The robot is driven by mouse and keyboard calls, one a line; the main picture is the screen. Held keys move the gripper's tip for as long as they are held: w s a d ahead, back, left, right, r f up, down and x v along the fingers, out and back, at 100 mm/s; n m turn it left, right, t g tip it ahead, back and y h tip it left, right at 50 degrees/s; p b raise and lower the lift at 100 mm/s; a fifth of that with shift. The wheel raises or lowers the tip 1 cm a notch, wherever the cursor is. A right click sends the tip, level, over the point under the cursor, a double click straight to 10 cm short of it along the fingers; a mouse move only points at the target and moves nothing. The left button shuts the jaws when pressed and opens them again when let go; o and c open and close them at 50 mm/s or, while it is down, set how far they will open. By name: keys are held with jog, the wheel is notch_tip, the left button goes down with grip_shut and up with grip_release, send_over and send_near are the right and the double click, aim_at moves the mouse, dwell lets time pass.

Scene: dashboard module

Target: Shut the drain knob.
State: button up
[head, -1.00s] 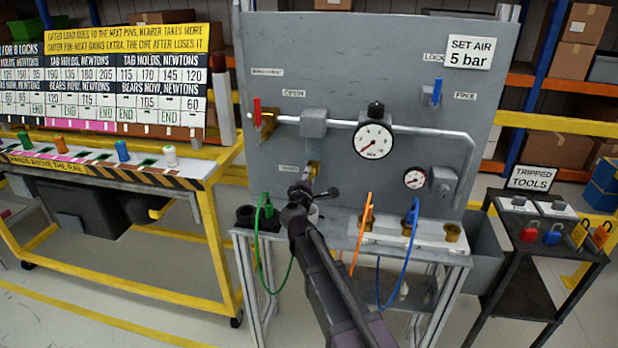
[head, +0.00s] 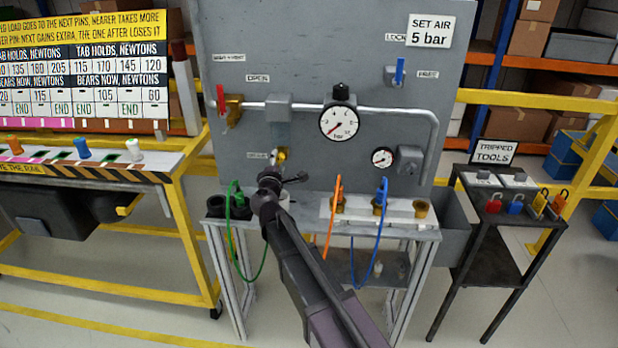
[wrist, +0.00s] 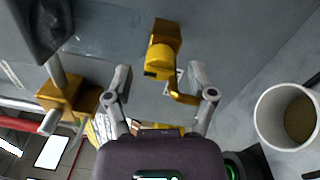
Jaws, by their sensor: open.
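The drain knob (head: 283,155) is a small yellow and brass fitting low on the grey panel (head: 310,80), beside a small label. In the wrist view the yellow drain knob (wrist: 162,58) stands out from the panel with a bent brass piece below it. My gripper (head: 270,180) is just in front of and below it in the head view, hiding part of it. In the wrist view my gripper (wrist: 160,75) is open, with one finger on each side of the knob in the picture. I see a gap on the left; contact on the right is unclear.
A brass valve (wrist: 72,98) with a red lever (head: 220,100) is at upper left on the panel. A white cup (wrist: 285,115) is close to my gripper. Green, orange (head: 333,215) and blue (head: 382,215) hoses hang at the bench front. A gauge (head: 339,121) is above.

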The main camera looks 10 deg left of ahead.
jog(key=shift+m, duration=0.5)
